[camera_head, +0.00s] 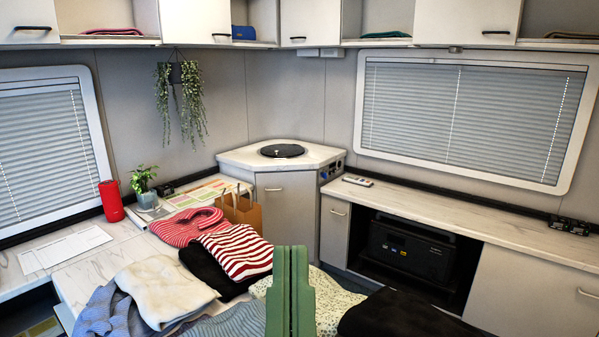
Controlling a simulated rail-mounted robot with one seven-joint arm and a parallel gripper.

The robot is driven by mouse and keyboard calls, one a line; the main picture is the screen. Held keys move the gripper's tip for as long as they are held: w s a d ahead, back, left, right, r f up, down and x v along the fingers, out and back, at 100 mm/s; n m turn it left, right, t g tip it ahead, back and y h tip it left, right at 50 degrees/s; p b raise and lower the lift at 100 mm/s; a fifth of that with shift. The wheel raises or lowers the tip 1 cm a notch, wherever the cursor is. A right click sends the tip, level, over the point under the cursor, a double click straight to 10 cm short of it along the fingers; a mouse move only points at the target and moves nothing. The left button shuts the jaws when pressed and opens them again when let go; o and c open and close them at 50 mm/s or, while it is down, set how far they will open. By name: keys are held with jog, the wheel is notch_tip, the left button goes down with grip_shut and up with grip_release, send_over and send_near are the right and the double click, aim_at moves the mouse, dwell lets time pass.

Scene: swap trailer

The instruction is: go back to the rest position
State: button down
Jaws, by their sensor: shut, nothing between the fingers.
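My gripper (290,288) shows as two green fingers pressed together, pointing up at the bottom centre of the head view. It is shut with nothing between the fingers. It stands in front of the pile of clothes and hides part of it. The rest of my arm is out of the frame.
Folded clothes lie around the gripper: a red-striped top (238,251), a cream garment (163,288), a black garment (405,315). A paper bag (240,209), red cylinder (111,201) and potted plant (144,185) stand behind. The right counter (450,212) is mostly clear.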

notch_tip(320, 180, up, 6)
jog(key=shift+f+p, duration=0.25)
jog(key=shift+p, duration=1)
jog(key=shift+f, duration=0.1)
